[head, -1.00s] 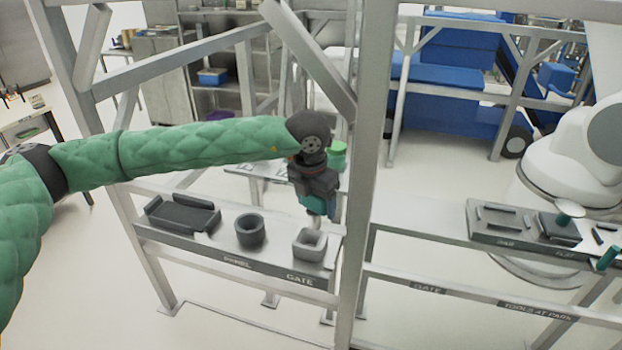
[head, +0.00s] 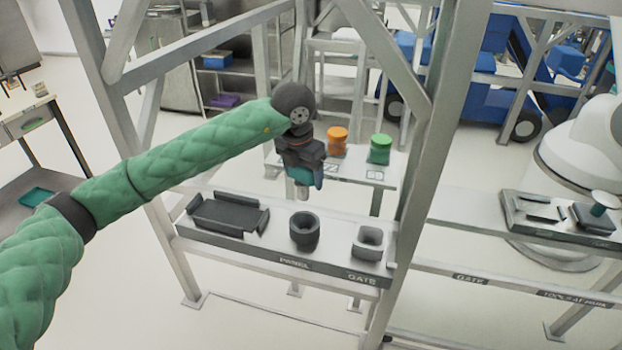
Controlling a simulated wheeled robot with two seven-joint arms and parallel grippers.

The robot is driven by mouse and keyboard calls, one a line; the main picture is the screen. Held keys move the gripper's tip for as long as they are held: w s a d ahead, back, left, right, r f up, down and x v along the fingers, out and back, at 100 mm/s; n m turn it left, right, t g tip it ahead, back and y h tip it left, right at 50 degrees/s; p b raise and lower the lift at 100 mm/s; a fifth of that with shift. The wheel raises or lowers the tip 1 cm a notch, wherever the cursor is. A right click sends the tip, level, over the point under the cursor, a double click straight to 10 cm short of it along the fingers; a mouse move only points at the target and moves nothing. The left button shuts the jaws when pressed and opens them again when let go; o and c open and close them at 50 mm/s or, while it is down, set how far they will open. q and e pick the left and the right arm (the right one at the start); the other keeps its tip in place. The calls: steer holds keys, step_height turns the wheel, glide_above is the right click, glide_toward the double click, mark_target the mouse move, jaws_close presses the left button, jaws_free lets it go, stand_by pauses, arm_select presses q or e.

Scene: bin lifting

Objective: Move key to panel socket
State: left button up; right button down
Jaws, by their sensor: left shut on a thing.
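My left gripper (head: 305,177) hangs from the green-sleeved arm and points down, above and slightly behind the panel socket. It is shut on the key (head: 301,191), whose pale grey lower end shows below the jaws. The rest of the key is mostly hidden by the gripper. The panel socket (head: 304,239) is a dark round cup on the shelf, behind the PANEL label. A gap appears between the key and the socket. My right gripper is not in view.
A lighter square gate socket (head: 368,251) stands right of the panel socket, and a dark tray (head: 229,216) lies left. Grey frame posts (head: 407,190) rise close on the right. Orange (head: 337,139) and green (head: 380,148) jars stand on a shelf behind.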

mark_target(305, 198)
arm_select(q)
steer(key=shift+s+d+f, duration=0.1)
steer(key=shift+d+f, duration=0.1)
steer(key=shift+f, duration=0.3)
steer(key=shift+a+f, duration=0.2)
steer(key=shift+f, duration=0.9)
steer(key=shift+d+f+b, duration=0.15)
steer(key=shift+f+b, duration=0.25)
steer(key=shift+f, duration=0.9)
steer(key=shift+f+b, duration=0.4)
steer(key=shift+b, duration=0.1)
steer(key=shift+f+b, duration=0.3)
steer(key=shift+f, duration=0.2)
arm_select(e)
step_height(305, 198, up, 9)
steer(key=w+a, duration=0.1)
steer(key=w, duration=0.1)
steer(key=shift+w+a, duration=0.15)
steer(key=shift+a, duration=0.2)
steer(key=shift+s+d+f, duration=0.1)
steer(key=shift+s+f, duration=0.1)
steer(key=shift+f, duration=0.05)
